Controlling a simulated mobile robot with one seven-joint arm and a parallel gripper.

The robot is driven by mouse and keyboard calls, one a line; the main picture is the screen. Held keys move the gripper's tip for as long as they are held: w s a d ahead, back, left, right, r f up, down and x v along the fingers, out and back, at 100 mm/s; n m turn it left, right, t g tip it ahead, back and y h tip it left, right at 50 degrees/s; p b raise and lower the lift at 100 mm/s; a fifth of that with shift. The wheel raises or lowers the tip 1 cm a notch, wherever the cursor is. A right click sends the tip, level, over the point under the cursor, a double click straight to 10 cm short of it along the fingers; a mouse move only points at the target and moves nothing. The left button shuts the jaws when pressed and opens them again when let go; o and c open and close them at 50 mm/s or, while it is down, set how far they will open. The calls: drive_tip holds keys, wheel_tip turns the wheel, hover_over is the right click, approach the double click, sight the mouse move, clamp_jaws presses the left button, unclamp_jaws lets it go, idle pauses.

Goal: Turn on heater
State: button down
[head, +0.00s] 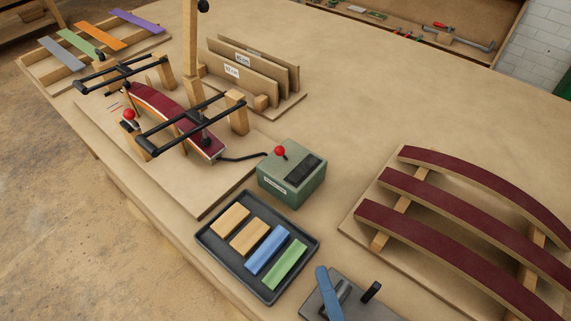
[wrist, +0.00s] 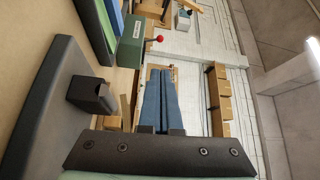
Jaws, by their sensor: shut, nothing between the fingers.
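A green box (head: 290,172), which looks like the heater's control unit, stands on the bench. It has a small white label, a dark top panel and a red-knobbed lever (head: 280,151); a black cable runs from it to the clamped jig. In the wrist view the green box (wrist: 131,42) and its red knob (wrist: 160,38) show at the top. My gripper (head: 321,268) shows at the bottom of the head view as a blue finger over a dark grey fixture. In the wrist view its two blue fingers (wrist: 162,72) lie together, empty and apart from the box.
A grey tray (head: 212,239) with wooden, blue and green blocks lies in front of the box. The grey fixture (head: 372,313) with a black knob is below my gripper. Curved red-topped strips (head: 455,203) stand right. A jig (head: 213,199) stands left.

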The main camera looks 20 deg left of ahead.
sight(282, 154)
drive_tip(key=p+x, duration=0.3)
drive_tip(key=x, duration=1.9)
drive_tip(key=shift+f, duration=0.1)
drive_tip(key=shift+r+p, duration=0.25)
drive_tip(key=shift+p, duration=0.3)
drive_tip(key=shift+w+p, duration=0.1)
drive_tip(key=shift+p, duration=0.2)
